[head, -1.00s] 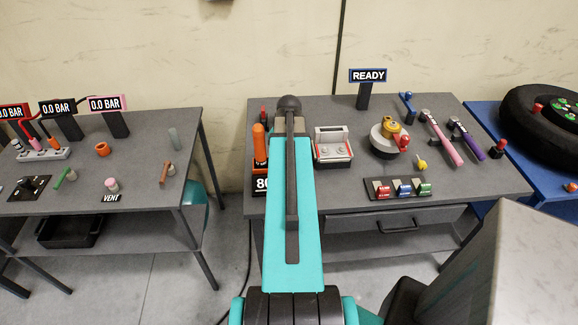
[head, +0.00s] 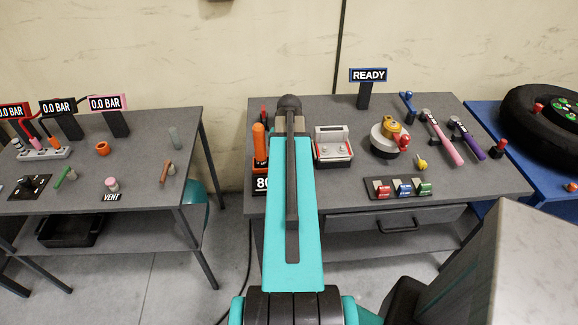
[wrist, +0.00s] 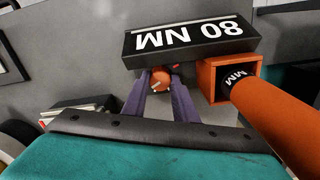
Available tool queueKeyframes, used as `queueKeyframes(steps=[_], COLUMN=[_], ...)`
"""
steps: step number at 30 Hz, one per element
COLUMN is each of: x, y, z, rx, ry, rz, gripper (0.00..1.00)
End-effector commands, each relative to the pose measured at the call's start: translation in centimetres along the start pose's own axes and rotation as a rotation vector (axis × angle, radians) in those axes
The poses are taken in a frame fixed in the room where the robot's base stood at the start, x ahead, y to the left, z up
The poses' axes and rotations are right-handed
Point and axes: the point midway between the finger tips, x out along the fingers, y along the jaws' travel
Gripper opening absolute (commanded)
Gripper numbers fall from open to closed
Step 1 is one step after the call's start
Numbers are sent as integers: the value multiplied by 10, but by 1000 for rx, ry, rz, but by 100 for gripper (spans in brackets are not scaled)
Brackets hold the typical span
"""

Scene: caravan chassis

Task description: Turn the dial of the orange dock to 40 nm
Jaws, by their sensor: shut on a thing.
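The orange dock shows in the wrist view as an orange box (wrist: 208,82) with an orange-handled tool (wrist: 282,115) standing in it. Its black display (wrist: 190,40) reads 80 NM, upside down in that view. The dial (wrist: 158,82), a small orange knob with a white mark, sits beside the box, just below the display. My gripper (wrist: 161,76) has its two purple fingers on either side of the dial and is shut on it. In the head view my arm hides the gripper and dial; the orange handle (head: 260,142) and part of the display (head: 262,183) show left of the arm.
Right of my arm on the grey bench (head: 470,192) are a white-and-red device (head: 333,146), a round gauge-like unit (head: 388,140), pink and purple wrenches and colored switches. A READY sign (head: 368,75) stands behind. A second table (head: 140,150) stands left, across a gap.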

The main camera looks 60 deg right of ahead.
Motion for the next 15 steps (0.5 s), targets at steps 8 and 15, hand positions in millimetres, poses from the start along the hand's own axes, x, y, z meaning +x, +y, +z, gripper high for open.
queueKeyframes(steps=[8, 15], x=[0, 0], y=[2, 2], z=[0, 0], rx=[-211, -436], ry=[-1, -2], rz=[3, 4], gripper=[3, 3])
